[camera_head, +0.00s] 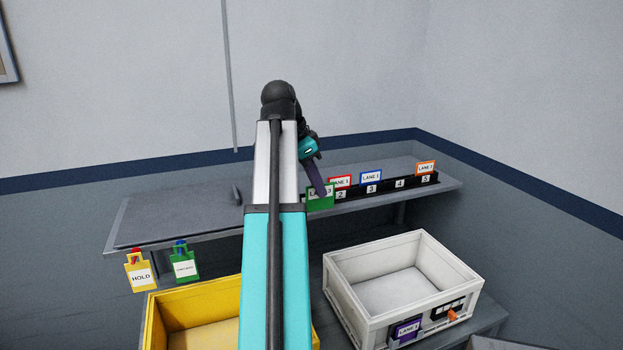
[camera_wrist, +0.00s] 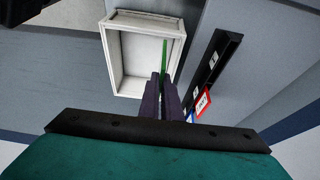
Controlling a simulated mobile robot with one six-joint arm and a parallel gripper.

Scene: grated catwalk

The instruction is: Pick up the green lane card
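The green lane card (camera_head: 320,198) is at the left end of the black numbered rack in the head view, with part of its lettering covered by a finger. It looks larger than the racked cards and covers the rack's left end. My gripper (camera_head: 320,190) reaches down to it with purple fingers. In the wrist view the card (camera_wrist: 164,55) shows edge-on as a thin green strip between the fingertips (camera_wrist: 162,78), which are close together on it. There it appears beside the rack, apart from it.
The black rack (camera_head: 386,187) holds a red card (camera_head: 341,181), a blue card (camera_head: 371,177) and an orange card (camera_head: 426,168) on the grey shelf (camera_head: 180,215). Below stand a white crate (camera_head: 341,273) and a yellow bin (camera_head: 155,325). Yellow HOLD (camera_head: 139,273) and green (camera_head: 184,267) tags hang from the shelf's front.

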